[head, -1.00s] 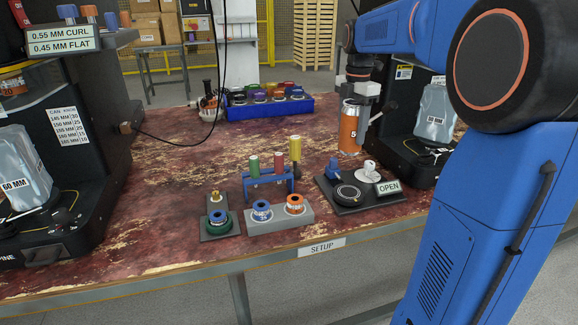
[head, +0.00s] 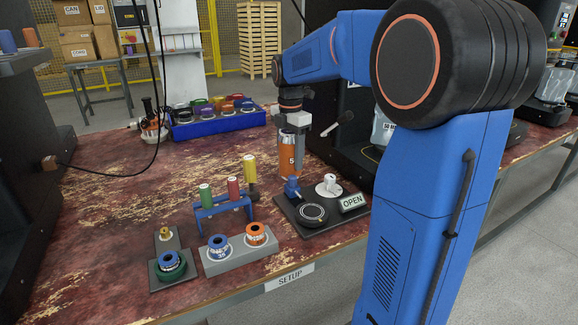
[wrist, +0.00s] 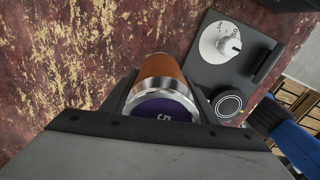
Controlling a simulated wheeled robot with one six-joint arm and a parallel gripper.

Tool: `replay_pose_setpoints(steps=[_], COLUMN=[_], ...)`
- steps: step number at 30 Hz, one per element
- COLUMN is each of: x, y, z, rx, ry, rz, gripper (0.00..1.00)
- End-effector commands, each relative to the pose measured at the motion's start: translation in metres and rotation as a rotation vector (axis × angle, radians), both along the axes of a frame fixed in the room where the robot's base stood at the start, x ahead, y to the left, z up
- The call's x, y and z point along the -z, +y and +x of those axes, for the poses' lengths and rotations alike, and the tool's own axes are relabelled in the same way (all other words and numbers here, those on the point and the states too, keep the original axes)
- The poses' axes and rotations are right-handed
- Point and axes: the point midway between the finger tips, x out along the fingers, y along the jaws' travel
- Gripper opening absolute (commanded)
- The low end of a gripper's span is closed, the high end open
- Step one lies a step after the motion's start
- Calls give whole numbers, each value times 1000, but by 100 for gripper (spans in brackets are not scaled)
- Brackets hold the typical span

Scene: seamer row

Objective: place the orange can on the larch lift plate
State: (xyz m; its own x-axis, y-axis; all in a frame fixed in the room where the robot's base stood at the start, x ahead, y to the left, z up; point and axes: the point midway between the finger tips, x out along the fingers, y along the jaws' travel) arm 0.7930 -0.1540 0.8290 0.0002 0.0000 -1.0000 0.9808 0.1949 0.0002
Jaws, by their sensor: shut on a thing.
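The orange can (head: 289,160) is upright in my gripper (head: 293,135), above or on the table behind the black board with the OPEN sign; I cannot tell if its base touches. In the wrist view the can (wrist: 163,75) shows its orange side and a purple end with a 5, between the fingers. To the right stands a dark seamer (head: 338,150) with a clear guard (head: 381,130), partly hidden by my arm. Another seamer (head: 552,85) stands at the far right. No larch name is legible, so I cannot tell which lift plate is larch.
The black board (head: 302,222) with a white dial (head: 328,186) and blue knob is close to the can. A spool block (head: 232,262), a blue rack (head: 222,208) and a green-based holder (head: 170,275) stand in front. A blue tray (head: 217,124) is behind. The table's left middle is clear.

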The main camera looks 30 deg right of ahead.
Motion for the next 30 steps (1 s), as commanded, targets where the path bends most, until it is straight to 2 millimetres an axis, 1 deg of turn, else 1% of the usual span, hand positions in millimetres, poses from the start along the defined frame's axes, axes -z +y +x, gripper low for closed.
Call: replay_pose_setpoints(steps=[6,9,20,21,22,23,30], x=[25,32,35,36,36,36,35], y=[0,0,0,0,0,0,0], z=[0,0,0,0,0,0,0], rx=[0,0,0,0,0,0,0], ry=[1,0,0,0,0,0,0], rz=[0,0,0,0,0,0,0], gripper=[14,14,14,61,68,72,72])
